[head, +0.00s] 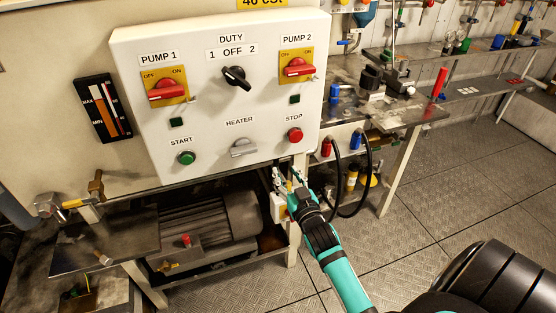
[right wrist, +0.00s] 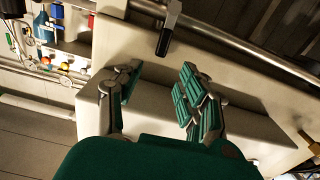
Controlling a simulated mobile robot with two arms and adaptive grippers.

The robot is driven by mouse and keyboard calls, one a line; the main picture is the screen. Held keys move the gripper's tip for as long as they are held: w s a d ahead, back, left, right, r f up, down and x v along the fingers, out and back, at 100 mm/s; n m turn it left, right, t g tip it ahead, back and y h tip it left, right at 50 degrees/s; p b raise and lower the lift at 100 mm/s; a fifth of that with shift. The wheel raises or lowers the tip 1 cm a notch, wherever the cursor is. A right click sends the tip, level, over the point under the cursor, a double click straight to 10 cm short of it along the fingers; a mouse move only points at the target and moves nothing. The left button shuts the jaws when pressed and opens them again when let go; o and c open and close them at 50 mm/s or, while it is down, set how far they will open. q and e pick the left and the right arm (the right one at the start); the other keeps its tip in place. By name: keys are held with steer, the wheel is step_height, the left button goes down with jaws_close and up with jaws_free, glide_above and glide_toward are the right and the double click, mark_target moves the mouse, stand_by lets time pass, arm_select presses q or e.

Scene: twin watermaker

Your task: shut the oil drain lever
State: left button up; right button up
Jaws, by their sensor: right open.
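No label in view names the oil drain lever, so I cannot tell which handle it is. A yellow-handled lever (head: 78,203) sits on a valve at the lower left of the head view, beside a brass valve (head: 96,186). A small yellow handle (head: 168,266) shows low by the motor. In the right wrist view a black-handled lever (right wrist: 168,30) hangs by a metal pipe, beyond the fingers. My right gripper (head: 283,181) is open and empty below the panel's lower right corner; its spread fingers (right wrist: 155,92) also show in the right wrist view. My left gripper is not in view.
A white control panel (head: 215,120) with red switches stands above my right gripper. A grey motor (head: 215,222) lies under it. Black hoses (head: 366,185) loop just right of the gripper.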

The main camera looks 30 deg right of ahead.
steer(key=x, duration=0.7)
jaws_close()
stand_by(0.3)
